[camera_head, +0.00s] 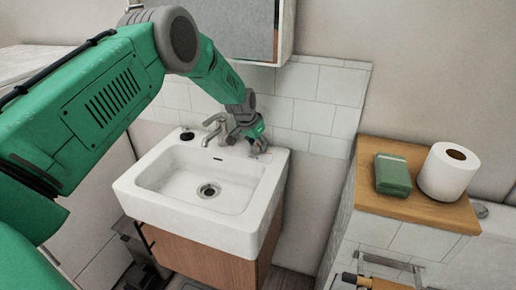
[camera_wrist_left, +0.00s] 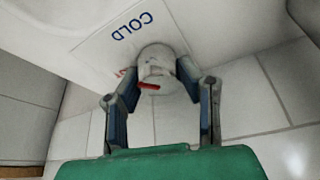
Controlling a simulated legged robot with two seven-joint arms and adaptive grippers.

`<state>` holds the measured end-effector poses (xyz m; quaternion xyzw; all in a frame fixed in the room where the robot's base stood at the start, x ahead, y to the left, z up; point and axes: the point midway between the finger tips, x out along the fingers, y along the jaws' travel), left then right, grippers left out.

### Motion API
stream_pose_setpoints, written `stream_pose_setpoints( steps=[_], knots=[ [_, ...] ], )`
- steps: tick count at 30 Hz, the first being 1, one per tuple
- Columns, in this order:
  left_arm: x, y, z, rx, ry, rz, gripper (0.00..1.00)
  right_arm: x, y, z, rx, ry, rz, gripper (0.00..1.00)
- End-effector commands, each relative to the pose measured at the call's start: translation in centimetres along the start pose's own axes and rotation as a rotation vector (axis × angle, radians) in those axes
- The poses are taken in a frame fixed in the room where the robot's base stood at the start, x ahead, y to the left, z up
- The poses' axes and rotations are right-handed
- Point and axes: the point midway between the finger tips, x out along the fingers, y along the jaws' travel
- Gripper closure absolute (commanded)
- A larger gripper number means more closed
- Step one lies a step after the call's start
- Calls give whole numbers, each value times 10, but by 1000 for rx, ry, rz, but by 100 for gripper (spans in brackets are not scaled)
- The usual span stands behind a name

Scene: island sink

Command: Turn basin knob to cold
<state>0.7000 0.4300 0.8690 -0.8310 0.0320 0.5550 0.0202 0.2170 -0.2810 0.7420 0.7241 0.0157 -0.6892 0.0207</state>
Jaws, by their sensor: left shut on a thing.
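The basin knob (camera_wrist_left: 158,66) is a pale round knob with a red mark. It sits beside a plate (camera_wrist_left: 98,48) with the blue word COLD, and the red lettering by the knob is mostly hidden. My left gripper (camera_wrist_left: 157,82) has a finger on each side of the knob and is shut on it. In the head view my left gripper (camera_head: 258,142) is at the back right corner of the white basin (camera_head: 140,190), right of the grey faucet (camera_head: 214,130), and covers most of the knob. My right gripper is not in view.
A mirror cabinet (camera_head: 235,28) hangs above the basin. A small dark item (camera_head: 187,136) lies on the basin's back left.

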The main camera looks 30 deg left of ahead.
Motion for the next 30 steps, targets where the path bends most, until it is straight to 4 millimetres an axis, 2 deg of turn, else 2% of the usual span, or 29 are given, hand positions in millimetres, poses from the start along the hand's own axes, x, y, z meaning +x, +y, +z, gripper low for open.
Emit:
stream_pose_setpoints(
  steps=[1,15,30],
  knots=[
    [2,-2,0,37,6,17,97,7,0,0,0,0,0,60],
    [3,-2,1,423,3,172,97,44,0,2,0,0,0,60],
    [0,-2,0,620,0,252,97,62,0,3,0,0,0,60]
  ],
)
